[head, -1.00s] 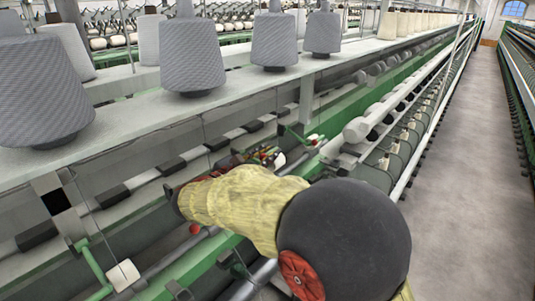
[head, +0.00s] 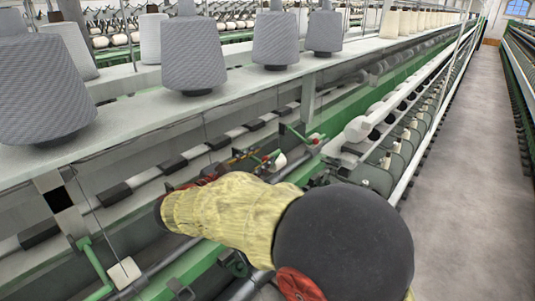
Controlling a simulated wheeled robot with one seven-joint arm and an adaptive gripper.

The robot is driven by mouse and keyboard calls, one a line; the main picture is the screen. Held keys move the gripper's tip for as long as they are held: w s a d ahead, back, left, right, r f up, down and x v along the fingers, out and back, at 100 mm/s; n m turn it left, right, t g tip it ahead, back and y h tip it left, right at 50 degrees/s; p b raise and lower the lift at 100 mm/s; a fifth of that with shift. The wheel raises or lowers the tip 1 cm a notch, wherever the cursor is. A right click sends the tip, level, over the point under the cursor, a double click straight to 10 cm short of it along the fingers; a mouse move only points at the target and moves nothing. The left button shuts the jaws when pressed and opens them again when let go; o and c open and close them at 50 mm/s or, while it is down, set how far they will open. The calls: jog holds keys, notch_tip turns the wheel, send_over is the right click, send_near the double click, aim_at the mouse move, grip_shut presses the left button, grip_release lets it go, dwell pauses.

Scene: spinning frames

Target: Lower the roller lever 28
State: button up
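Green roller levers with white rollers sit along the spinning frame. One lever (head: 272,157), with a white roller and red tips, is just right of and beyond my gripper. Another lever (head: 92,265), with a white roller (head: 124,273), is at the lower left. I see no number on either, so I cannot tell which is 28. My arm, in a yellow sleeve, reaches across the lower middle of the head view. My gripper (head: 242,156) shows only in small part behind the wrist, close to the nearer lever. Its fingers are mostly hidden; touching or apart cannot be told.
Grey yarn cones (head: 192,55) stand on the shelf (head: 140,122) above the levers. A shelf post (head: 307,97) stands beyond my gripper. White bobbins (head: 357,129) line the frame to the right. The aisle floor (head: 465,150) at right is clear.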

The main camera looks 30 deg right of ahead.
jog(key=v, duration=0.7)
jog(key=shift+a, duration=0.1)
